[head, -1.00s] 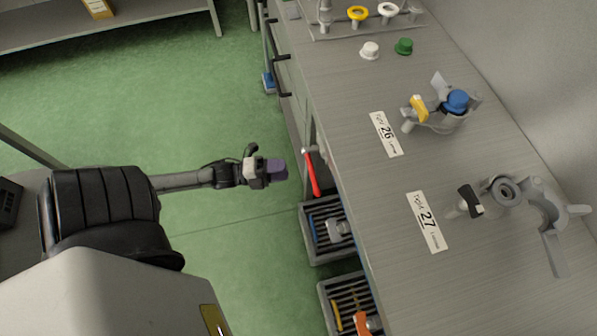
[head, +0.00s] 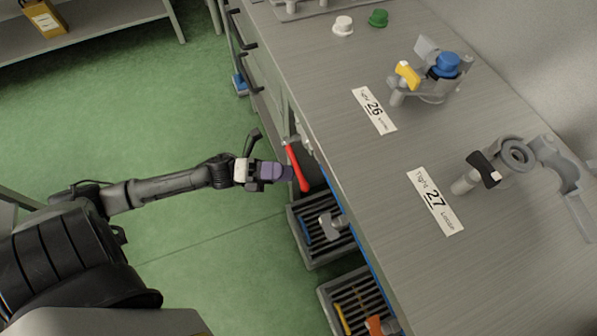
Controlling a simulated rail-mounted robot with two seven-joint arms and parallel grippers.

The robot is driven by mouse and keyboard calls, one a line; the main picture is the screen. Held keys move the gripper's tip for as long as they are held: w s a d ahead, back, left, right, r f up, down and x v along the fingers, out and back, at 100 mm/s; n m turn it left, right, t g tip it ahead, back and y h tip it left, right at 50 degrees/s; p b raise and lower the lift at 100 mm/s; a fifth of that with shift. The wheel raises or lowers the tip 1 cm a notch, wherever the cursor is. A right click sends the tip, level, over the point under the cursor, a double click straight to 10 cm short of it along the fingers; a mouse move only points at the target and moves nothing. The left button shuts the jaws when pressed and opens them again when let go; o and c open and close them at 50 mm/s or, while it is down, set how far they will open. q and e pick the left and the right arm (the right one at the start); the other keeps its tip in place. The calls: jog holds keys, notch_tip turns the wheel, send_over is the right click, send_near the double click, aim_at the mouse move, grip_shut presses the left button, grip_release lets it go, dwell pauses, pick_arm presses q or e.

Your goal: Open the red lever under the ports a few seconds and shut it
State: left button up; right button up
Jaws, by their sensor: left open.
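The red lever (head: 297,168) sticks out at the front edge of the grey bench, above a slatted crate. It slants down to the right in the head view. My left gripper (head: 284,173), with purple fingers, is open beside the lever, its fingertips close to the lever's left side. I cannot tell whether they touch it or reach around it. Ports 26 and 27 stand on the bench top: one fitting with a blue cap (head: 446,65) and yellow handle, and one grey fitting with a black handle (head: 483,169). My right gripper is not in view.
Two slatted crates (head: 308,262) (head: 327,309) stand below the bench edge and hold loose fittings. A white cap (head: 343,26) and a green cap (head: 378,18) lie on the bench. Drawer handles (head: 243,44) protrude from the bench front. The green floor on the left is open.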

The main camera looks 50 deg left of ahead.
aim_at(299, 172)
pick_arm(q)
jog(key=shift+b+x, duration=0.55)
jog(key=shift+x, duration=1.85)
jog(key=shift+c, duration=0.3)
grip_shut()
